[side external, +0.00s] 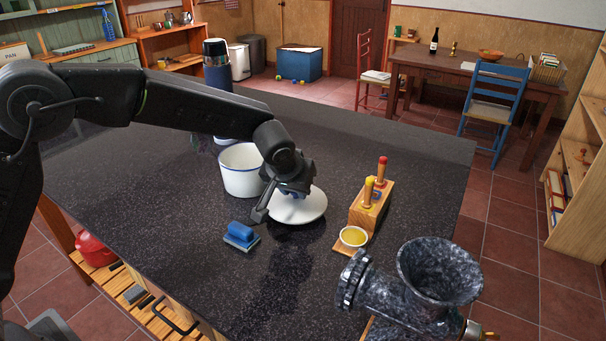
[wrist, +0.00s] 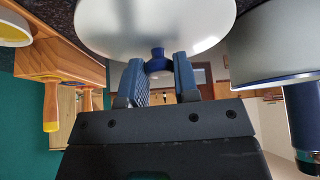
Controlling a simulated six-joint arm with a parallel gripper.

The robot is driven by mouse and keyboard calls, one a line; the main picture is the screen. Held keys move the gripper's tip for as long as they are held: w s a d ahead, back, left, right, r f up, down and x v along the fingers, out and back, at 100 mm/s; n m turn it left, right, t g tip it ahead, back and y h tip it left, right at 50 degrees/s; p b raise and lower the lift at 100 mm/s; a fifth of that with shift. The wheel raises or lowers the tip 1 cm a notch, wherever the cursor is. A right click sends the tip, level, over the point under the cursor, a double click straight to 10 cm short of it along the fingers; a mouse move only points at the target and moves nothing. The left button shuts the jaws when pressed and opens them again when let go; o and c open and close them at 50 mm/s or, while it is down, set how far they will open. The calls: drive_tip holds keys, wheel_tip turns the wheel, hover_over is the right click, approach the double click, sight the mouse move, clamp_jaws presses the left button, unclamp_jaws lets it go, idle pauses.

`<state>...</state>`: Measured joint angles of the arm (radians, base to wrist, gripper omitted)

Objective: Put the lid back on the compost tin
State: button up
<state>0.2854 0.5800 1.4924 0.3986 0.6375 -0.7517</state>
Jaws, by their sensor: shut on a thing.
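The white lid (side external: 310,211) with its blue knob is just right of the compost tin, low over the dark counter; I cannot tell whether it touches. The white compost tin (side external: 241,176) with a dark blue rim stands upright, its top open. My gripper (side external: 292,190) is shut on the lid's knob. In the wrist view my gripper (wrist: 158,78) has a finger on each side of the blue knob (wrist: 158,54), under the pale lid (wrist: 155,22). The tin (wrist: 272,45) shows at the right there. My arm hides part of the tin's right side in the side view.
A blue brush (side external: 241,236) lies in front of the tin. A wooden block (side external: 370,207) with coloured-handled tools, a small bowl of yellow stuff (side external: 353,237) and a dark stone-like grinder (side external: 425,285) stand to the right. A flask (side external: 217,68) stands behind the tin.

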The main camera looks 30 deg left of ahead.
sight(293, 203)
drive_tip(key=shift+s+d+r, duration=0.1)
drive_tip(key=shift+s+d, duration=0.05)
drive_tip(key=shift+s, duration=0.35)
drive_tip(key=shift+s+r, duration=0.15)
drive_tip(key=shift+r, duration=0.15)
wheel_tip(293, 203, up, 17)
drive_tip(key=w+a+n+g+y, duration=0.1)
drive_tip(key=w+a+n, duration=0.15)
drive_tip(key=a, duration=0.55)
drive_tip(key=w+a+n+y, duration=0.2)
drive_tip(key=a+n, duration=0.2)
drive_tip(key=a, duration=0.5)
wheel_tip(293, 203, down, 12)
drive_tip(key=shift+d, duration=0.3)
drive_tip(key=shift+s+f+m, duration=0.1)
drive_tip(key=shift+f+m, duration=0.1)
drive_tip(key=shift+m, duration=0.05)
idle(0.9)
